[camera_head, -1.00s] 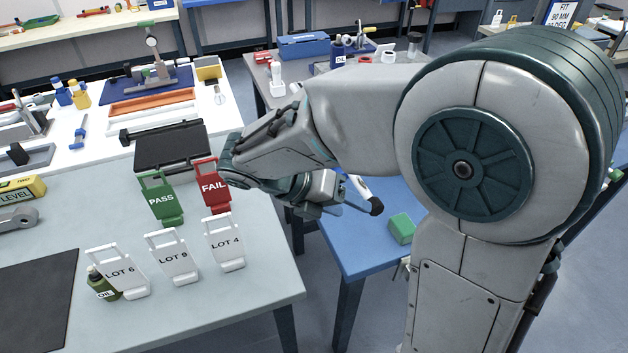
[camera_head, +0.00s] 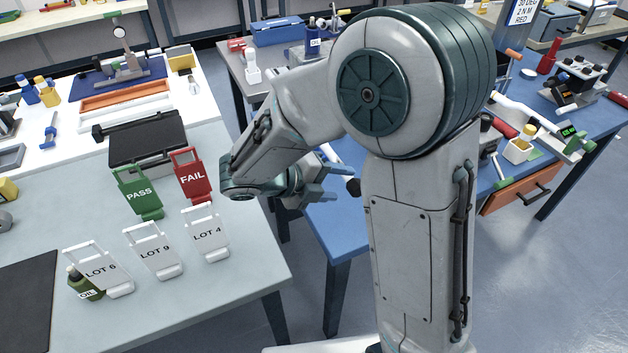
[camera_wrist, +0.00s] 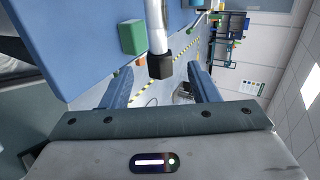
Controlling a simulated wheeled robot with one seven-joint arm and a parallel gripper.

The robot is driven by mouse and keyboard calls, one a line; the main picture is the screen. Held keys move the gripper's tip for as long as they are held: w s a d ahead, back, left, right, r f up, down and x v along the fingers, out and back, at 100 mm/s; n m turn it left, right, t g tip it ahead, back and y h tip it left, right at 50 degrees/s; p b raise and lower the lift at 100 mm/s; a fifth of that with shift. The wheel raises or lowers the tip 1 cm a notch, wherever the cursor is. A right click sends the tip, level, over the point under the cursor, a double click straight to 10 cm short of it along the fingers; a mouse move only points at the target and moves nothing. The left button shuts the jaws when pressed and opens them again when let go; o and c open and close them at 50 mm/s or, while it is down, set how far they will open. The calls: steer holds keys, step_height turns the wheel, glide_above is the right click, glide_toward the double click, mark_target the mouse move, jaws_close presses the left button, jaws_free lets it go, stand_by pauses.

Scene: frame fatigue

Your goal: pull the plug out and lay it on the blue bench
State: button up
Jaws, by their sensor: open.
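I take this tip for the plug. My gripper (camera_head: 343,183) is open and empty, its blue-grey fingers pointing right towards the tip. In the wrist view the tip sits centred between the two fingers (camera_wrist: 158,74); whether it lies inside the jaws or just beyond them I cannot tell. The blue bench (camera_head: 338,228) stands below and behind, and fills the upper left of the wrist view (camera_wrist: 85,45). My arm hides much of it in the head view.
A green block (camera_wrist: 132,37) is on the blue bench. At left, the pale table (camera_head: 215,270) holds green PASS (camera_head: 139,194) and red FAIL (camera_head: 192,176) signs and white lot signs (camera_head: 155,252), near my wrist. Floor shows between the tables.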

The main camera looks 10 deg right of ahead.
mark_target(349, 185)
steer(key=shift+x, duration=2.05)
steer(key=shift+c, duration=0.3)
steer(key=c, duration=1.1)
